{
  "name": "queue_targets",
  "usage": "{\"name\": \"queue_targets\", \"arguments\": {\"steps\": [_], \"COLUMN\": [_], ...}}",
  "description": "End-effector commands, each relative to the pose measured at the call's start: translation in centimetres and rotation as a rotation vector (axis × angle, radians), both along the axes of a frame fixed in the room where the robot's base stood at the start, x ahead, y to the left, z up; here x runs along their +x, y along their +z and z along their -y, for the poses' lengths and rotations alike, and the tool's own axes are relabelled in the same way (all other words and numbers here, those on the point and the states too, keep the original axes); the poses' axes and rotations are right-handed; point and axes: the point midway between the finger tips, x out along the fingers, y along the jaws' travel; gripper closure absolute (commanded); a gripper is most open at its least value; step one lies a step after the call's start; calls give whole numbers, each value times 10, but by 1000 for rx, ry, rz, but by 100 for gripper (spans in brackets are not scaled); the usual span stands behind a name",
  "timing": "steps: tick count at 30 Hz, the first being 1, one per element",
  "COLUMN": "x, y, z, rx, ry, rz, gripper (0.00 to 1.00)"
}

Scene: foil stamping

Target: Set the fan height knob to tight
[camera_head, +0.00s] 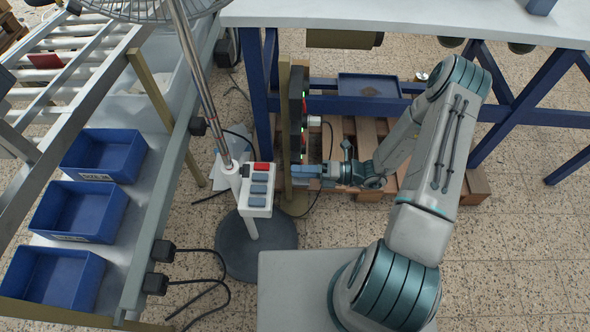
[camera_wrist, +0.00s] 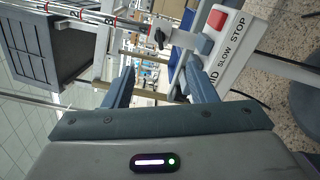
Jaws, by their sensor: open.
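The fan's stand pole (camera_head: 202,85) rises from a round dark base (camera_head: 232,252). It also shows in the wrist view (camera_wrist: 92,16), with red rings and numbers. A small black knob (camera_wrist: 160,38) sits at the pole's pale collar in the wrist view, ahead of my fingertips. Its tight or loose setting cannot be read. In the wrist view my gripper (camera_wrist: 160,78) is open and empty, apart from the knob.
A white control box (camera_head: 258,188) with a red button is fixed beside the pole; it also shows close to my right finger in the wrist view (camera_wrist: 238,35). An upright post (camera_head: 285,120) with a dark lit unit (camera_head: 297,105) stands near my gripper. Blue bins (camera_head: 80,210) line the left.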

Motion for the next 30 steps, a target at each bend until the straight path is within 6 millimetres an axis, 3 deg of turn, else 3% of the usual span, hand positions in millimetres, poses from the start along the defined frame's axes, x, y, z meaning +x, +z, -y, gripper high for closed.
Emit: {"name": "queue_targets", "arguments": {"steps": [5,21,25,30], "x": [3,2,-2,-4], "y": [-10,-13,-9,-3], "z": [2,1,0,-2], "rx": [-21,-111,-124,-130], "ry": [7,17,9,4], "rz": [164,1336,1535,1657], "gripper": [42,42,42,42]}}
